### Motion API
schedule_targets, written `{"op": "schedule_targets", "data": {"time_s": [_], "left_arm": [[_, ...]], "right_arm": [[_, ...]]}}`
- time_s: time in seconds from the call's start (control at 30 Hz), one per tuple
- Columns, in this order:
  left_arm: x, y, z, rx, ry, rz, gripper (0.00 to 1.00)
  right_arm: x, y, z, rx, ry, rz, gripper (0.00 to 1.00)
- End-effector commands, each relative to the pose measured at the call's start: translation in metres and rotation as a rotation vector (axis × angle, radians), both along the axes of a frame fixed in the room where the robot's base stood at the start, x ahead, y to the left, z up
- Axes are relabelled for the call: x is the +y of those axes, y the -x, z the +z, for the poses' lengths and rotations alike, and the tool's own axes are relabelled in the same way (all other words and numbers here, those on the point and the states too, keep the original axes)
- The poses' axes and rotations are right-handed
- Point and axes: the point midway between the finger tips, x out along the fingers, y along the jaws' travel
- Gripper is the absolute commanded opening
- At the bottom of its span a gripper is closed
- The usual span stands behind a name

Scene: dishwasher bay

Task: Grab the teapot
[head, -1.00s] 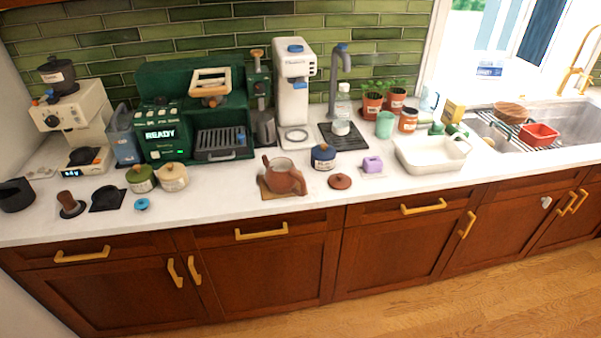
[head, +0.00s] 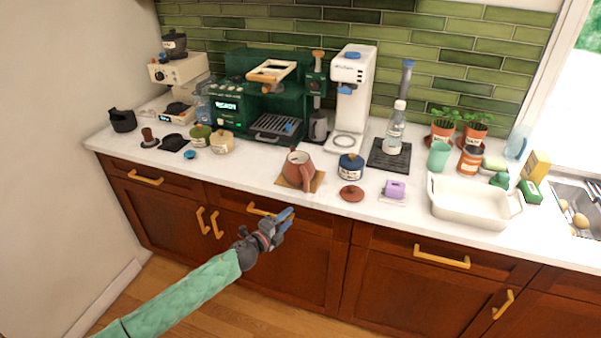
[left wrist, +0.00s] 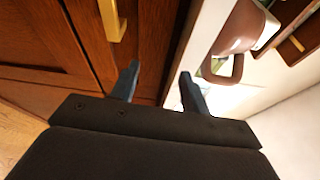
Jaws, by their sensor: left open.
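In the left wrist view my two fingers (left wrist: 160,85) stand apart. The teapot (left wrist: 243,30) shows there at the upper right with its looped handle, beyond the right finger. My right gripper is not in view.
A blue jar (head: 350,168) stands close right of the teapot, with a purple item (head: 395,190) farther right. A green espresso machine (head: 262,95) and a white machine (head: 352,95) stand behind. A white tray (head: 475,203) is on the right. Drawer handles (head: 262,211) stick out below the counter.

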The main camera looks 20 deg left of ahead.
Motion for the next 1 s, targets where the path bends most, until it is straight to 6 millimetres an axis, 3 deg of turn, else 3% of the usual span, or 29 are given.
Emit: {"op": "schedule_targets", "data": {"time_s": [0.03,0.1,0.2,0.3,0.4,0.6,0.8,0.9,1.0], "left_arm": [[-0.005,-0.006,0.036,-0.080,-0.091,-0.069,0.46],[-0.015,-0.007,0.075,-0.174,-0.212,-0.160,0.46],[-0.026,-0.005,0.119,-0.292,-0.390,-0.282,0.46],[-0.028,-0.002,0.149,-0.389,-0.594,-0.404,0.46],[-0.019,-0.002,0.163,-0.445,-0.802,-0.519,0.46],[0.011,-0.005,0.170,-0.469,-1.092,-0.668,0.46],[0.018,-0.009,0.171,-0.466,-1.181,-0.712,0.46],[0.012,-0.014,0.168,-0.466,-1.182,-0.712,0.46],[0.007,-0.018,0.165,-0.466,-1.181,-0.711,0.46]], "right_arm": [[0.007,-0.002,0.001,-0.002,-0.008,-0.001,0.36],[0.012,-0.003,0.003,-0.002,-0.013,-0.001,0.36],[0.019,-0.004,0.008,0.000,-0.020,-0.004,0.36],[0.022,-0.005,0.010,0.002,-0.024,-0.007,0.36],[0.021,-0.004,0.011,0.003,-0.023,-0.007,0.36],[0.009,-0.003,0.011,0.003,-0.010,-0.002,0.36],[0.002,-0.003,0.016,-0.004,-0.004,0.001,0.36],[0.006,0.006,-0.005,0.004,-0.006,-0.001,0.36],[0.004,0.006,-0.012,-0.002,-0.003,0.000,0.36]]}}
